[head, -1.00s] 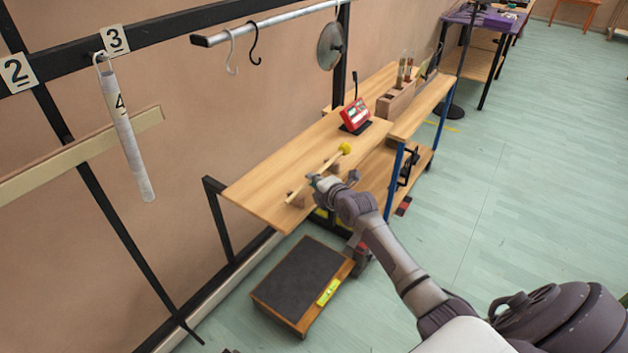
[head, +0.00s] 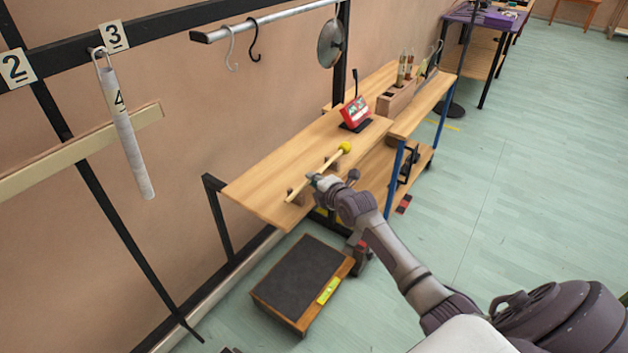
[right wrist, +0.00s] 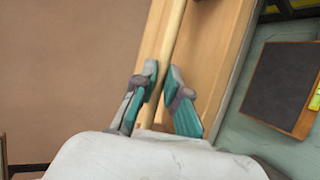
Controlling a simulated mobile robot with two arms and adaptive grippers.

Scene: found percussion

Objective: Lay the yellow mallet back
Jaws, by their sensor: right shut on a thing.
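The yellow mallet has a round yellow head (head: 345,147) and a long pale wooden handle (head: 328,164). It lies slantwise over the wooden bench top (head: 262,187), with small brown blocks under or beside the handle; I cannot tell whether it touches them. My right gripper (head: 317,181) is at the lower part of the handle. In the right wrist view the handle (right wrist: 174,38) runs between the teal fingers of my right gripper (right wrist: 163,88), which is shut on it. The mallet's head is outside that view. My left gripper is not in view.
A red device (head: 355,112) stands on the bench beyond the mallet head. A wooden block with upright sticks (head: 396,99) is farther back. A dark-topped low platform (head: 299,277) is on the floor below. A white tube (head: 130,145) hangs at left.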

